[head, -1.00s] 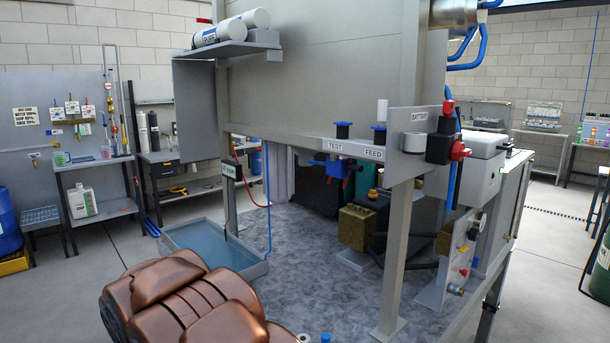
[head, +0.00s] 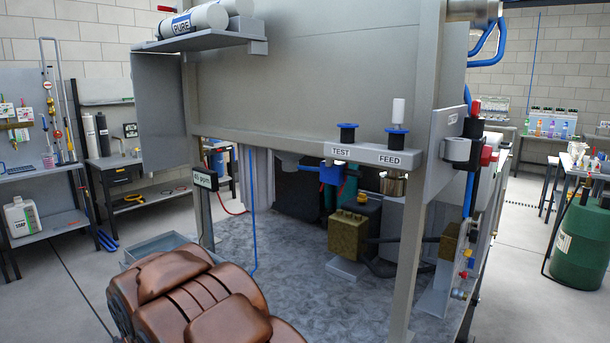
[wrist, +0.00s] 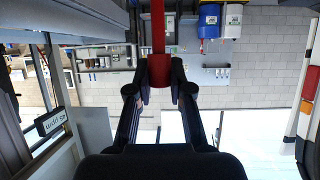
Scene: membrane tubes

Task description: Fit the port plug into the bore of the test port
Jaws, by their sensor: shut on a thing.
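My gripper (wrist: 158,88) is shut on a red piece (wrist: 158,70), which I take to be the port plug. A narrower red part extends from it to the top of the wrist view. The gripper and plug are not seen in the head view. The shelf label TEST (head: 342,152) marks a black and blue fitting (head: 347,133) on top and a blue fitting (head: 331,173) below. I cannot tell which of these is the test port, and no bore is visible.
The FEED fitting (head: 397,138) with a white cylinder stands right of TEST. A grey post (head: 405,250) rises in front of the bench. The bench's middle (head: 300,255) is clear.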

